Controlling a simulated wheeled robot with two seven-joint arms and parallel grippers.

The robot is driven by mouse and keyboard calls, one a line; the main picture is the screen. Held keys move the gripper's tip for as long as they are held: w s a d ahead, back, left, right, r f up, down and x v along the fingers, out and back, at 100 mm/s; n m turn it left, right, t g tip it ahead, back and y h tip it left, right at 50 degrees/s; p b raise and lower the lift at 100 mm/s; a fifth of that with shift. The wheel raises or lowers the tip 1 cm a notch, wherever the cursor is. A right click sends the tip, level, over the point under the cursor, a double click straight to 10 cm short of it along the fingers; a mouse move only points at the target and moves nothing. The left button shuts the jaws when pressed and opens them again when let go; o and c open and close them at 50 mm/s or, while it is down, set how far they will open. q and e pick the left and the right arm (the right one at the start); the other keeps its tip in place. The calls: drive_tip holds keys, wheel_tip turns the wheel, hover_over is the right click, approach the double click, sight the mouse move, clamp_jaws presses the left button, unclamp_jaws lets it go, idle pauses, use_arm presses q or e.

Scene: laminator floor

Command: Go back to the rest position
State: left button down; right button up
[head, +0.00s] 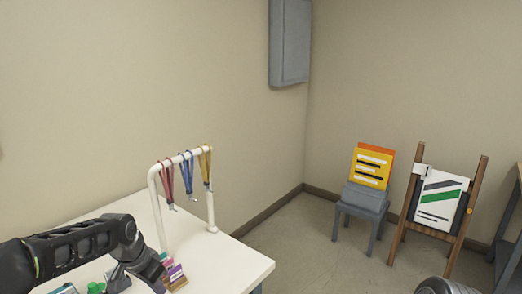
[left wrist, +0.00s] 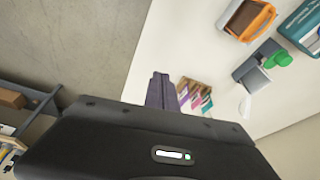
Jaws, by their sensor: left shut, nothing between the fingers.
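My left gripper (head: 145,272) hangs over the front part of the white table (head: 222,262), at the lower left of the head view. In the left wrist view its fingers (left wrist: 161,92) are together with nothing between them. Beside the fingers in that view is a small wooden holder with coloured cards (left wrist: 194,97); it also shows in the head view (head: 176,276), just right of the gripper. Whether the gripper touches it I cannot tell.
A white rack (head: 154,195) with red, blue and yellow lanyards stands on the table behind the gripper. An orange box (left wrist: 249,18), a teal box (left wrist: 302,28) and a green-topped grey item (left wrist: 258,68) are nearby. A chair (head: 363,200) and a wooden easel (head: 410,200) stand right, beyond open floor.

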use_arm(q)
drive_tip(key=s+d+f+n+t+h+b, duration=0.1)
drive_tip(key=s+d+f+n, duration=0.2)
drive_tip(key=d+f, duration=0.5)
drive_tip(key=s+d+f+n+h+b, duration=0.1)
drive_tip(key=s+d+f+n+h, duration=0.3)
drive_tip(key=f, duration=0.8)
drive_tip(key=s+d+f+g+y+b, duration=0.1)
drive_tip(key=s+d+f+g, duration=0.1)
drive_tip(key=s+f, duration=0.6)
drive_tip(key=s+d+f+g+y+b, duration=0.1)
drive_tip(key=s+d+f, duration=0.4)
drive_tip(key=s, duration=1.1)
wheel_tip(320, 180, down, 3)
drive_tip(key=shift+g, duration=0.4)
drive_tip(key=shift+a+n, duration=0.15)
drive_tip(key=shift+n, duration=0.15)
